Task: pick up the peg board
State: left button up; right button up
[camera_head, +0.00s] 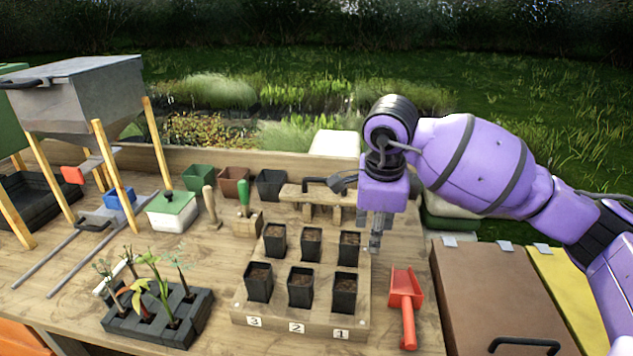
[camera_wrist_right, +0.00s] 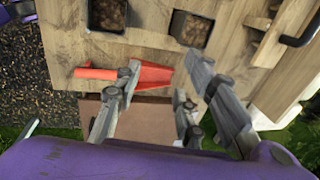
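The peg board (camera_head: 318,193) appears to be the wooden board on short wooden pegs at the back of the bench, with a dark handle on top. It stands behind the tray of black pots. My right gripper (camera_head: 376,238) points down just right of the peg board and in front of it, apart from it. In the right wrist view the fingers of this gripper (camera_wrist_right: 163,68) are spread and hold nothing. Part of the peg board (camera_wrist_right: 268,35) shows there at the upper right, outside the fingers. My left gripper is not in view.
A wooden tray (camera_head: 270,319) holds several black pots. A red scoop (camera_head: 406,290) lies right of it and shows below my fingers (camera_wrist_right: 148,76). A green-handled tool stands in a block (camera_head: 246,225) left of the peg board. A brown lidded box (camera_head: 490,290) is at right.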

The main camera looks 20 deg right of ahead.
aim_at(294, 193)
jog(key=i, duration=1.05)
